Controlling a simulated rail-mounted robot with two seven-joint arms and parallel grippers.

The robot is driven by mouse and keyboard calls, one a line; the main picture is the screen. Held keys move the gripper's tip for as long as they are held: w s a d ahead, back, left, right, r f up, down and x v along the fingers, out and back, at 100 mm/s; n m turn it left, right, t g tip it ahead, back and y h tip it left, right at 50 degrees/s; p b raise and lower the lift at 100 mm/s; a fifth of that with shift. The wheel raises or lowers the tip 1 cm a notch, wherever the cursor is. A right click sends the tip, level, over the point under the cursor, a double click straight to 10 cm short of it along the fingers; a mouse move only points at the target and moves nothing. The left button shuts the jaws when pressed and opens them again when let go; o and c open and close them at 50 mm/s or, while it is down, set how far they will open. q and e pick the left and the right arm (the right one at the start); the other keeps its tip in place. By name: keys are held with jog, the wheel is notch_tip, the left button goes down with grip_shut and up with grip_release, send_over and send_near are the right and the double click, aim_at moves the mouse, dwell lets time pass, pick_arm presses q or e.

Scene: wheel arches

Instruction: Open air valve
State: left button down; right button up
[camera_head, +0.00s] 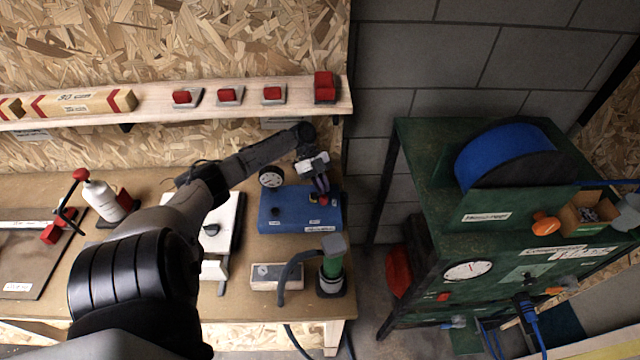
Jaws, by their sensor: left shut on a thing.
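A blue box (285,212) with white labels stands on the right part of the wooden workbench. A round white gauge (271,177) sits at its back left. A small red valve part (323,201) shows at its right end, partly hidden by my gripper. My left arm comes in from the bottom left and reaches over the bench. My left gripper (321,187) points down at the box's right end and is shut on the small red valve part. The fingertips are small here and the exact grip is hard to see. My right gripper is not in view.
A green pump-like tool (331,275) with a grey hose stands in front of the box. A wooden shelf (215,110) with red-topped blocks runs behind. A white bottle (104,201) stands at left. A green metal cabinet (400,165) with a blue reel stands at right, beyond a gap.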

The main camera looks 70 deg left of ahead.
pick_arm(q)
jog(key=shift+w+d+f, duration=0.1)
jog(key=shift+d, duration=0.15)
jog(key=shift+w+a+r, duration=0.1)
jog(key=shift+a+r, duration=0.35)
jog(key=shift+r, duration=0.25)
jog(key=b+v, duration=0.1)
jog(key=v, duration=0.5)
jog(key=shift+s+a, duration=0.3)
jog(key=shift+f, duration=0.1)
